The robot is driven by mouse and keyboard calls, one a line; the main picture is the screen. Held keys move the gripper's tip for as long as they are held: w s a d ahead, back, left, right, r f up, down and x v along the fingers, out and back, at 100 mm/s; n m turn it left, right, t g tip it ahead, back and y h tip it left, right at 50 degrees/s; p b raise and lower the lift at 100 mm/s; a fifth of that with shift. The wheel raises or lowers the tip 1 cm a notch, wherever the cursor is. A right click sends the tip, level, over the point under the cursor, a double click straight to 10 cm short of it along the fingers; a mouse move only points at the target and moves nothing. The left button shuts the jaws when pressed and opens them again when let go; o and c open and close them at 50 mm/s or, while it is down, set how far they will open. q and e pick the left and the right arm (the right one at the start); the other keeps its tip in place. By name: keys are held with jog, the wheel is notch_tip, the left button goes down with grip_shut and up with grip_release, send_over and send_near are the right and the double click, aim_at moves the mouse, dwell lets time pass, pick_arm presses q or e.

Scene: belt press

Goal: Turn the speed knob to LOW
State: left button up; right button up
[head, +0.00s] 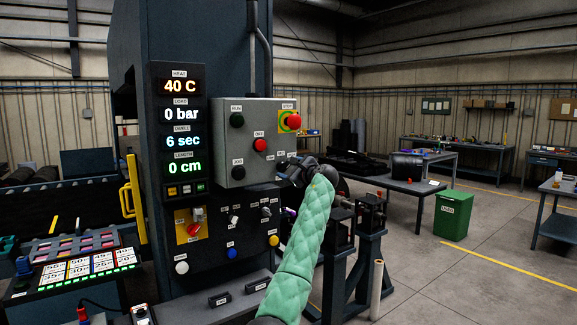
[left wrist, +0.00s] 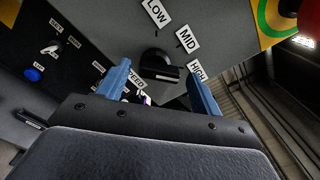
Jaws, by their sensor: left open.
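The black speed knob (left wrist: 157,62) shows in the left wrist view on a grey panel, with LOW (left wrist: 157,13), MID (left wrist: 188,38), HIGH (left wrist: 197,71) and SPEED (left wrist: 133,81) labels around it. Its grip bar seems to lie toward HIGH, but the exact setting is hard to tell. My left gripper (left wrist: 160,72) is open, its two blue fingers on either side of the knob, with no clear contact. In the head view my left gripper (head: 294,171) is at the lower right of the grey control box (head: 246,130) and hides the knob. My right gripper is not in view.
A red button on a yellow-green plate (head: 292,122) sits above my gripper. Small switches (head: 266,212) and a blue button (head: 232,253) are on the dark panel below. A yellow handle (head: 131,190) stands out at the left.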

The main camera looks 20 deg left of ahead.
pick_arm(q)
jog(key=shift+w+a, duration=0.2)
jog(key=shift+a, duration=0.15)
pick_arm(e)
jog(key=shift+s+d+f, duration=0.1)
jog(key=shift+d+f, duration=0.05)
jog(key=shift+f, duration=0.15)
pick_arm(q)
jog(key=c, duration=0.9)
jog(key=shift+c, duration=0.3)
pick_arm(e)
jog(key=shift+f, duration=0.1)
